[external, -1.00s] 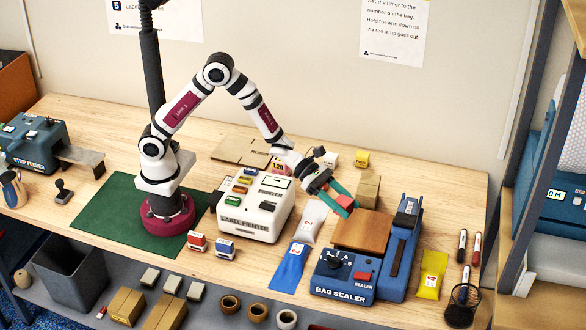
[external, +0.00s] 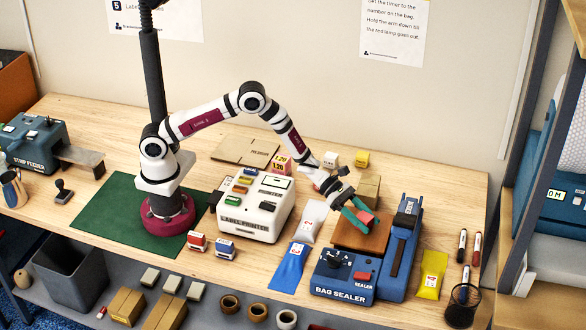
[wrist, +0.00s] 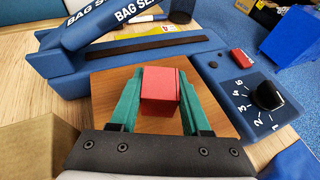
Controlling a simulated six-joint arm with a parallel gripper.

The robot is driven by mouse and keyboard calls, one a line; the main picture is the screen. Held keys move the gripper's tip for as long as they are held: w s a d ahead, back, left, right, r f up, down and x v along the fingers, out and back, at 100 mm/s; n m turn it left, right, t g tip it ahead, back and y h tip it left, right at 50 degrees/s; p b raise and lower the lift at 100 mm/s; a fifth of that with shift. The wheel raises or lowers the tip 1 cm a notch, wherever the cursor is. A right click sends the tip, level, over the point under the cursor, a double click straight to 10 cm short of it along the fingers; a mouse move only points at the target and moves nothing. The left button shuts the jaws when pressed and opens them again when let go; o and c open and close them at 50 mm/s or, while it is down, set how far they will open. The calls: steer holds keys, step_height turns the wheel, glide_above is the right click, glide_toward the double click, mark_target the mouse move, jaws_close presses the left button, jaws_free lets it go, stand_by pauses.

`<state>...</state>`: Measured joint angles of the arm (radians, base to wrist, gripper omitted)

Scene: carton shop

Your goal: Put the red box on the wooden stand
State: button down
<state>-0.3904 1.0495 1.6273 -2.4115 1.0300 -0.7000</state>
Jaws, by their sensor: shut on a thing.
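The red box (external: 365,218) is held between the green fingers of my gripper (external: 358,217). In the wrist view the red box (wrist: 160,90) sits between the two fingertips of my gripper (wrist: 160,95), with a finger against each side. The wooden stand (external: 350,237) is a brown block beside the bag sealer. It also shows beneath the box in the wrist view (wrist: 104,95). The box is over the stand; whether its underside touches the top cannot be told. My gripper is shut on the box.
The blue bag sealer (external: 345,276) stands in front of the stand, its long arm (external: 403,240) along the right side. A cardboard box (external: 369,190) is close behind. A white pouch (external: 310,220) and the label printer (external: 252,208) are to the left.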

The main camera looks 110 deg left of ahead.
steer(key=shift+c, duration=1.8)
jaws_free()
steer(key=shift+f, duration=0.1)
